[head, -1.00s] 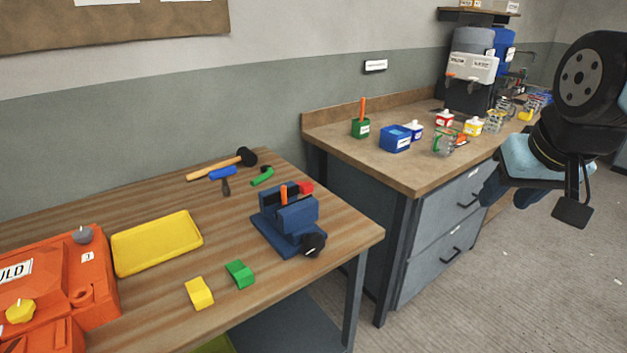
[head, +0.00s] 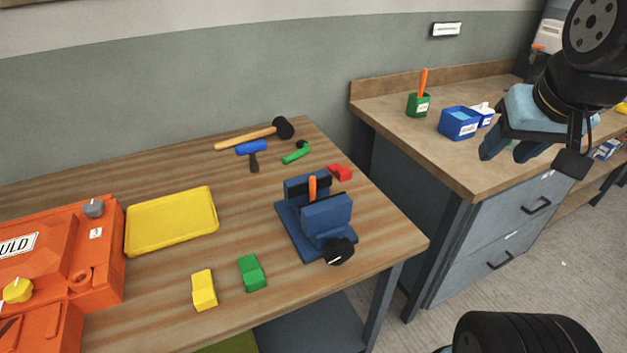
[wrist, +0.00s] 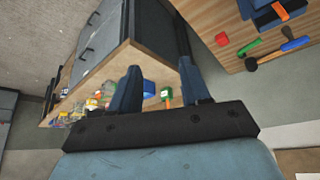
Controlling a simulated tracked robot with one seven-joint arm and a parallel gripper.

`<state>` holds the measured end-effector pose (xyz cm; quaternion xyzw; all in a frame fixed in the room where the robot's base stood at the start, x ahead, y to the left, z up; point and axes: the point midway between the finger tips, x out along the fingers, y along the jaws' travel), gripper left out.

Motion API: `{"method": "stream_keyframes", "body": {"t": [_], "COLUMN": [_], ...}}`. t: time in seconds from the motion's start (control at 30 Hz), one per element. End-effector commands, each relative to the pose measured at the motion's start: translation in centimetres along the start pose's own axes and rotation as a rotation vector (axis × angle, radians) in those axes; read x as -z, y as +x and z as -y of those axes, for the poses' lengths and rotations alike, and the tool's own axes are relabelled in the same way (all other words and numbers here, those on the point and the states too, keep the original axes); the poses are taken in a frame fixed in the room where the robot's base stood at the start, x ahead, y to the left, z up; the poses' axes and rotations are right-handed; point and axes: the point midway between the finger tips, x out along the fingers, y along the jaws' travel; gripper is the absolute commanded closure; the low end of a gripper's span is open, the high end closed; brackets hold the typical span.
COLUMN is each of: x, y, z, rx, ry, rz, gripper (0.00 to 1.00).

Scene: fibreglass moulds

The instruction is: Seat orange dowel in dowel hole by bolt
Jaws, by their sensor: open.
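A slim orange dowel (head: 312,187) stands upright between the jaws of a blue vise (head: 326,214) near the table's right end. Another orange stick (head: 424,80) stands in a green cup (head: 418,104) on the back counter. The orange mould (head: 60,250) lies at the far left. It has a round raised boss with an opening (head: 80,278), a grey knob (head: 93,208) and a yellow knob (head: 18,290). I cannot tell which is the bolt. My gripper (head: 507,150) is open and empty, in front of the counter, well right of the vise; its fingers also show in the wrist view (wrist: 160,85).
On the table are a yellow tray (head: 171,221), yellow block (head: 204,290), green block (head: 252,273), red block (head: 340,172) and a black-headed mallet (head: 255,136). A blue bin (head: 459,123) stands on the counter. A gap separates table and counter.

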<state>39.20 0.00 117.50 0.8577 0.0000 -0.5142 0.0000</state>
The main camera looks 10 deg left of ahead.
Motion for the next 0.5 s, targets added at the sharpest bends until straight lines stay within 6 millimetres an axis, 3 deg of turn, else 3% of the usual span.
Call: {"method": "stream_keyframes", "body": {"t": [0.37, 0.5], "x": [0.2, 0.5], "y": [0.5, 1.9], "z": [0.6, 2.9], "rx": [-0.005, -0.025], "ry": [-0.066, -0.239], "rz": [0.039, 0.135], "gripper": [0.54, 0.54]}}
